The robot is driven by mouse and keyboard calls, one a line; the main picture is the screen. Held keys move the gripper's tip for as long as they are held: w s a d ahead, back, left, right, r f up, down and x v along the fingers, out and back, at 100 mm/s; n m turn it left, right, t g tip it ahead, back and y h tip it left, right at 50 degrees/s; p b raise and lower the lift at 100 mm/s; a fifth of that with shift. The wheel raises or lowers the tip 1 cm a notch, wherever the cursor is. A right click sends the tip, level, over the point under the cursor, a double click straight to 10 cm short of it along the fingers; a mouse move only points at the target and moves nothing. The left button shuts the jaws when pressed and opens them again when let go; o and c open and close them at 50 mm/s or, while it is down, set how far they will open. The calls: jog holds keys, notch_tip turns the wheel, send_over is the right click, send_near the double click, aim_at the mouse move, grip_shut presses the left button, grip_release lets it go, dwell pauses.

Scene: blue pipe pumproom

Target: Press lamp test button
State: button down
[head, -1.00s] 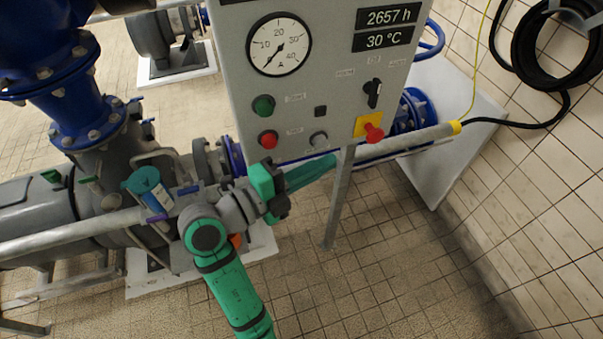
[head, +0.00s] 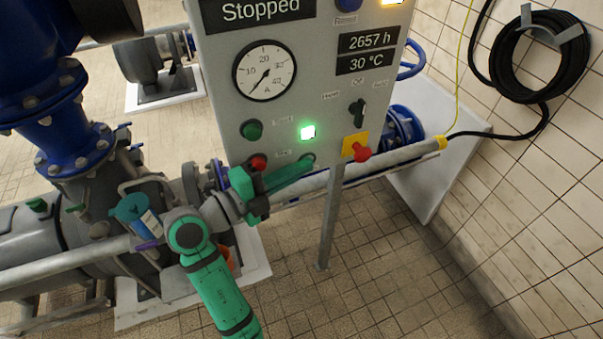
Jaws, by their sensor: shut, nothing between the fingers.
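The grey control panel (head: 300,100) stands on a post in the middle of the view. My gripper (head: 307,160) is shut, its green fingers reaching right and up to the panel's lower edge. The tip is at the spot of the grey button below the square lamp and covers that button, so I cannot see how far it is pressed. An amber lamp (head: 391,2) is lit at the top edge.
Nearby on the panel are a green button (head: 251,130), a red button (head: 258,162), a black selector (head: 357,111) and a red knob on a yellow plate (head: 361,150). A pale pipe (head: 330,177) runs just below. A display (head: 262,11) reads "Stopped".

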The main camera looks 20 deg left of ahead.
jog(key=shift+a, duration=0.1)
jog(key=s+a, duration=0.2)
jog(key=s, duration=0.9)
jog(key=shift+s+r, duration=0.2)
jog(key=shift+r, duration=0.2)
dwell(0.6)
